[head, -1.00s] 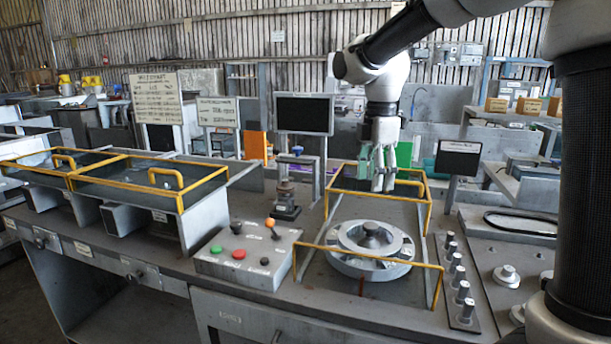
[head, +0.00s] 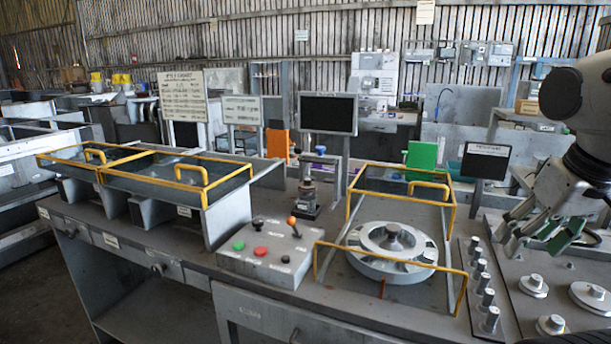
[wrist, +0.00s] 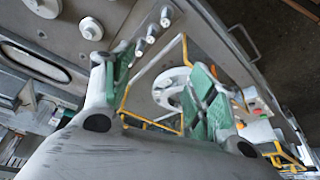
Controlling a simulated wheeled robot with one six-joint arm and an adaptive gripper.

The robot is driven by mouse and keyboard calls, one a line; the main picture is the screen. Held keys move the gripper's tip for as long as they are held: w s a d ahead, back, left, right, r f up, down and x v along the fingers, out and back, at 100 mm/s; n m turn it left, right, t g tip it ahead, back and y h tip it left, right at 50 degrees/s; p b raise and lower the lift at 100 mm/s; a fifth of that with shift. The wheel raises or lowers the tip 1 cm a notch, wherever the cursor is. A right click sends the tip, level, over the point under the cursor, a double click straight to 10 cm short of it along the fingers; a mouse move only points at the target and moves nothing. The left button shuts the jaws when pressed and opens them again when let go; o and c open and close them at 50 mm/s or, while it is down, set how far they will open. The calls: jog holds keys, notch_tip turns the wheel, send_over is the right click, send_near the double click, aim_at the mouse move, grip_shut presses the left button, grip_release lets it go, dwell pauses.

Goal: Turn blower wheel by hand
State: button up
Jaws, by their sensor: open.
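The blower wheel (head: 392,238) is a round grey metal disc with a dark central hub, lying flat on the bench inside a yellow-railed guard frame (head: 452,206). It also shows in the wrist view (wrist: 172,88), partly hidden behind a green finger pad. My gripper (head: 540,232) is at the right of the head view, above the side panel and well to the right of the wheel. In the wrist view its two green-padded fingers (wrist: 160,88) are spread apart with nothing between them. It touches nothing that I can see.
A control box (head: 268,252) with green and red buttons and an orange-knobbed lever stands left of the wheel. A row of metal pegs (head: 482,283) lies between the wheel and my gripper. A dark monitor (head: 328,113) and a black sign (head: 486,160) stand behind.

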jog(key=n+g, duration=0.4)
jog(key=n, duration=0.4)
send_over(394, 227)
jog(key=f, duration=0.3)
jog(key=shift+w+a+f, duration=0.1)
jog(key=shift+w+a, duration=0.05)
jog(key=shift+w, duration=0.2)
jog(key=shift+s+f, duration=0.1)
jog(key=shift+s, duration=0.25)
notch_tip(394, 227, down, 8)
jog(key=shift+r, duration=0.15)
grip_shut()
